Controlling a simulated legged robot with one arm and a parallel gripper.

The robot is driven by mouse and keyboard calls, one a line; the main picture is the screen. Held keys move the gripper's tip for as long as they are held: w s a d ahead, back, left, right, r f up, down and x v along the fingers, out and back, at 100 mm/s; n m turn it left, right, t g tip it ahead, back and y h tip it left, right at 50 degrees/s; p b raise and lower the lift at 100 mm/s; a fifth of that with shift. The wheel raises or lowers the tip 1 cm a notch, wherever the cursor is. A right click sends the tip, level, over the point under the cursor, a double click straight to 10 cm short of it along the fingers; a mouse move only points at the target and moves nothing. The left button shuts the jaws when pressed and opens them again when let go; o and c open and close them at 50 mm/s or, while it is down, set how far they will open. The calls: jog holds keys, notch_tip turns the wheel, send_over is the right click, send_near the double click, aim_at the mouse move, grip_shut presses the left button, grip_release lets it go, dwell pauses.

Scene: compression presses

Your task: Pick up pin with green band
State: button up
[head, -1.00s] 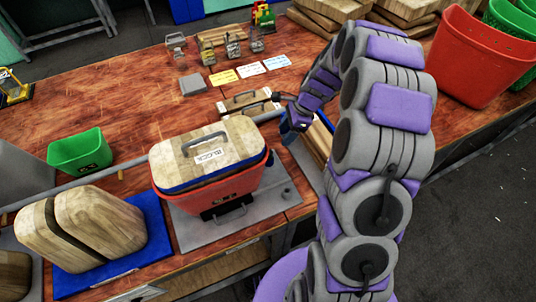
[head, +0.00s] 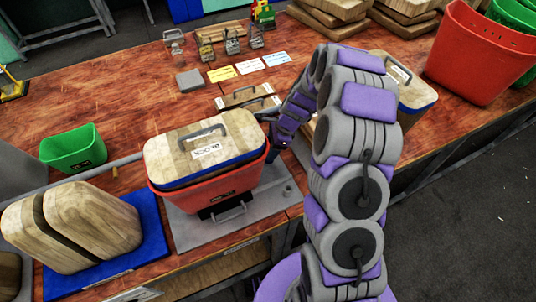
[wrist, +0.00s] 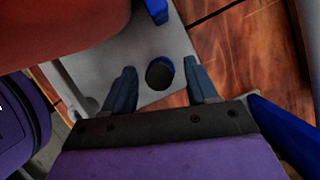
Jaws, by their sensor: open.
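No pin with a green band can be made out in either view. My gripper (wrist: 163,88) is open in the wrist view, its two dark fingers pointing at a grey base plate (wrist: 186,46). Between the fingertips shows a dark round spot (wrist: 158,75) with a blue edge; I cannot tell whether it is a hole or a pin's end. Nothing is held. In the head view my gripper (head: 278,138) is beside the red bin's right side, partly hidden. A small dark knob (head: 287,190) sits on the base plate's right corner.
The red bin (head: 212,193) carries a wooden lid labelled block (head: 200,135). Another wooden lid (head: 415,92) lies right of my arm. A green bin (head: 75,150) and wooden halves on a blue plate (head: 155,240) are at left.

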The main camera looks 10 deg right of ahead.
jog(key=shift+a+f, duration=0.1)
jog(key=shift+f, duration=0.25)
jog(key=shift+d, duration=0.2)
jog(key=shift+c, duration=0.6)
jog(key=shift+a, duration=0.1)
grip_shut()
